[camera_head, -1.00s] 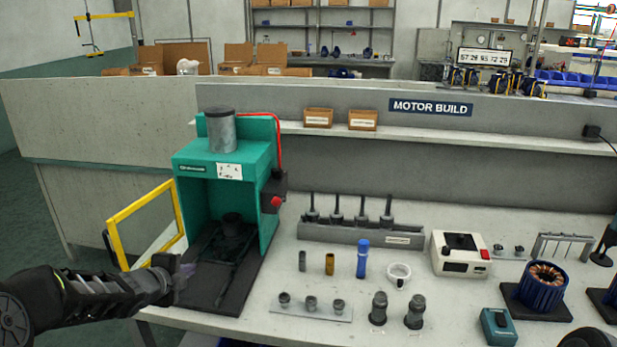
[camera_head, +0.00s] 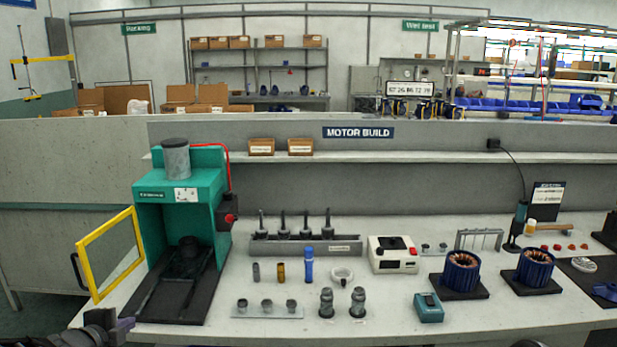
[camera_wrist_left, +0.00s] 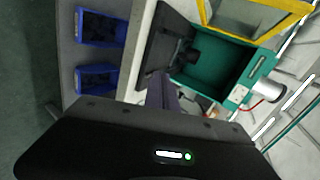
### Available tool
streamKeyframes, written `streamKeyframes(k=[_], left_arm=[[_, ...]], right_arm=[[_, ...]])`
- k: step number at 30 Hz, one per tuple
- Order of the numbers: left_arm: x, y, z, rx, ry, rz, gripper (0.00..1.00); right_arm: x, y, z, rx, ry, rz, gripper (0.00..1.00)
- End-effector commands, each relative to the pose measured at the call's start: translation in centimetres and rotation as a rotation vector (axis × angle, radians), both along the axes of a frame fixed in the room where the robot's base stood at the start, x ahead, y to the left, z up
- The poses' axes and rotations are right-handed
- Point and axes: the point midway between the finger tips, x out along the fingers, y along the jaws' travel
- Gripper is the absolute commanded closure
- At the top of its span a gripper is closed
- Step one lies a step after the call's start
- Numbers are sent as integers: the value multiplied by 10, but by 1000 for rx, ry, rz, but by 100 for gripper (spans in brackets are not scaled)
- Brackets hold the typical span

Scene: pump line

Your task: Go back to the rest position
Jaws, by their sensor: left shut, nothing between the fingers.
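My left gripper (camera_head: 122,328) is low at the left of the head view, in front of the table's front edge and beside the black base of the teal press (camera_head: 208,200). Its fingers are shut and empty. In the left wrist view the closed fingers (camera_wrist_left: 160,92) point toward the press (camera_wrist_left: 225,75), apart from its yellow-framed door. My right gripper does not show clearly in any view.
The press's yellow-framed door (camera_head: 108,255) stands open at the left, close above my left gripper. Several small parts, a white device (camera_head: 392,254) and stators (camera_head: 461,270) stand on the bench (camera_head: 390,325). Blue bins (camera_wrist_left: 100,28) show below the bench.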

Motion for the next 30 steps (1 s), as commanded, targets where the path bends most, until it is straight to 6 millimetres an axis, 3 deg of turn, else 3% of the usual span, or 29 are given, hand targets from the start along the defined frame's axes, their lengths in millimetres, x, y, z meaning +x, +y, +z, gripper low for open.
streamKeyframes(k=[7,14,18,20,23,27,30], left_arm=[[-6,-8,-15,-293,4,173,100],[-25,-54,-80,-686,105,389,100],[-46,-97,-131,-915,211,542,100],[-62,-123,-159,-1020,278,628,100],[-101,-175,-210,-1184,419,803,100],[-174,-244,-270,-1312,624,1060,100],[-232,-286,-300,-1321,760,1214,100]], right_arm=[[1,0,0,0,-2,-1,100],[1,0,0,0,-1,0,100],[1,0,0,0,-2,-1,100],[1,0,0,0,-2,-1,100],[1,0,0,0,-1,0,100],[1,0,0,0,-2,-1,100],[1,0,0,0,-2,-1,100]])
